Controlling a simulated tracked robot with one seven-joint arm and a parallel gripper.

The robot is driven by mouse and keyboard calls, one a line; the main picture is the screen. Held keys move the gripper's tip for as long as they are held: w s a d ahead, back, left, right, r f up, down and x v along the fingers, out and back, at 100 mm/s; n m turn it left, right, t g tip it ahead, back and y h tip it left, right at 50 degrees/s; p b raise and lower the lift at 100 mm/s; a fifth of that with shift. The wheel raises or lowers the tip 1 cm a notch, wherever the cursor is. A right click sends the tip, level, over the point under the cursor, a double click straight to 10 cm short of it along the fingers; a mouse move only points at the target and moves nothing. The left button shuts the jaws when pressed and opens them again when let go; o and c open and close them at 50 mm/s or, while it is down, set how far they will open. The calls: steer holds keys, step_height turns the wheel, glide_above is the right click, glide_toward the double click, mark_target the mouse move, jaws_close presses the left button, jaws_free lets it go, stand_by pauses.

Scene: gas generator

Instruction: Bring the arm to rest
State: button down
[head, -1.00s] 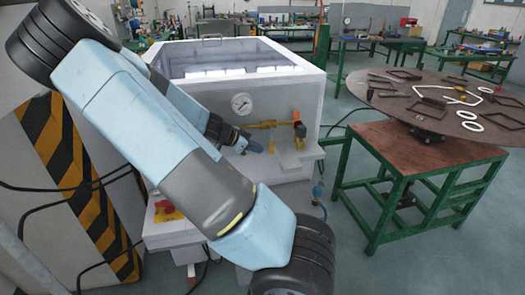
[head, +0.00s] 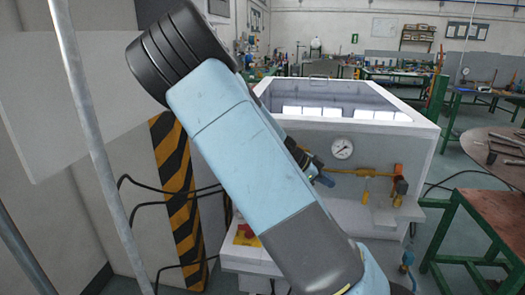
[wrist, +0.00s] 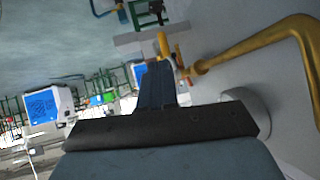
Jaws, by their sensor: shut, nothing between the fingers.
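My arm (head: 235,150) runs from the upper left to the bottom centre of the head view and hides part of the generator. My gripper (head: 326,180) shows only partly behind the arm, in front of the white gas generator (head: 395,135). In the wrist view my gripper's fingers (wrist: 157,82) are shut with nothing between them. The brass pipe (wrist: 250,45) is at their right there, with a valve handle beyond the fingertips. I cannot tell the exact gap. In the head view the brass pipe (head: 350,171) is right of the gripper, below the pressure gauge (head: 342,149).
A striped column (head: 178,205) and black cables stand left of the generator. A red emergency button (head: 246,231) is at its lower left.

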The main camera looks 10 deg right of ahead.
steer(key=shift+s, duration=0.1)
steer(key=s+a+r+n+t+y, duration=0.3)
steer(key=s+a+r+n+y, duration=0.2)
steer(key=s+r+n, duration=0.5)
steer(key=s+a+r+n+t+y, duration=0.4)
steer(key=s+a+r+n, duration=0.6)
steer(key=s, duration=0.3)
steer(key=shift+n+y, duration=0.7)
